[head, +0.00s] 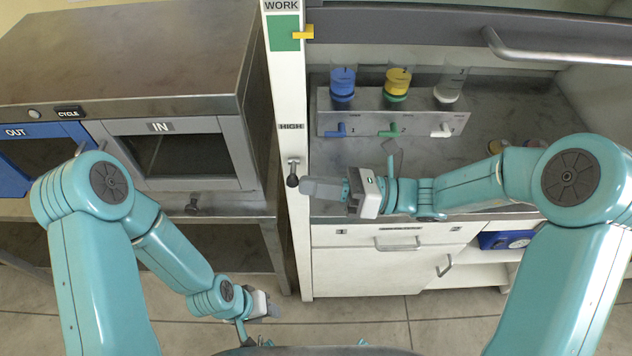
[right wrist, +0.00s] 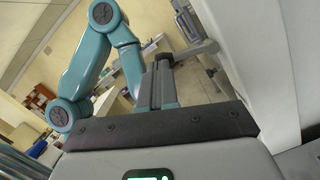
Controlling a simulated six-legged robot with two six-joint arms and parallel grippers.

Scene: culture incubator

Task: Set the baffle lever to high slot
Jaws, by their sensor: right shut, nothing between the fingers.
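The lever (head: 292,179) is a short handle with a black knob on the front of the white post, below a small label (head: 291,127) that seems to read HIGH. My right gripper (head: 306,187) is shut and empty, with its grey fingertips pointing left right beside the knob. I cannot tell whether they touch it.
The white post (head: 304,240) stands between a steel cabinet (head: 120,60) on the left and a hood bench on the right. A rack (head: 360,122) with blue, yellow and clear containers stands on the bench, behind my right arm. A yellow pointer (head: 303,32) sits at the post's green band.

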